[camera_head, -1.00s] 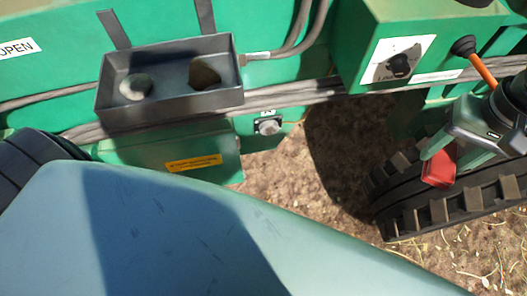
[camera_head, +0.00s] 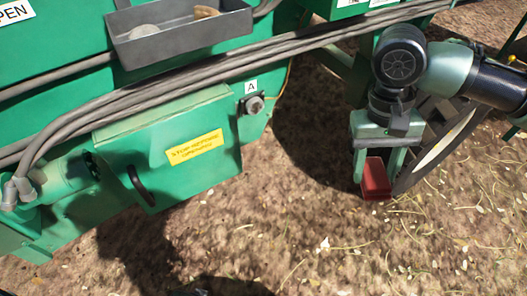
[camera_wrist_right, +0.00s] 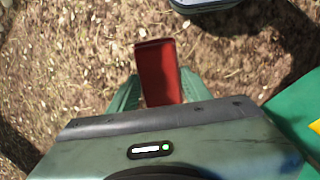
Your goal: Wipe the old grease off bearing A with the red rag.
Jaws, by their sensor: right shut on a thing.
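Bearing A (camera_head: 254,105) is a small round grey fitting on the green machine's side, just below a white label marked A (camera_head: 251,86). Any grease on it is too small to make out. My right gripper (camera_head: 376,172) is shut on the red rag (camera_head: 376,181), a folded block shape. It points down over the ground, to the right of the bearing and apart from it. In the right wrist view the rag (camera_wrist_right: 158,72) stands out between the fingers (camera_wrist_right: 153,95). My left gripper is not in view.
A green box with a yellow label (camera_head: 194,147) and a black handle sticks out left of the bearing. Thick grey hoses (camera_head: 200,75) run above it. A grey tray (camera_head: 185,37) hangs higher up. A tyre is behind my right arm. Open ground lies below.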

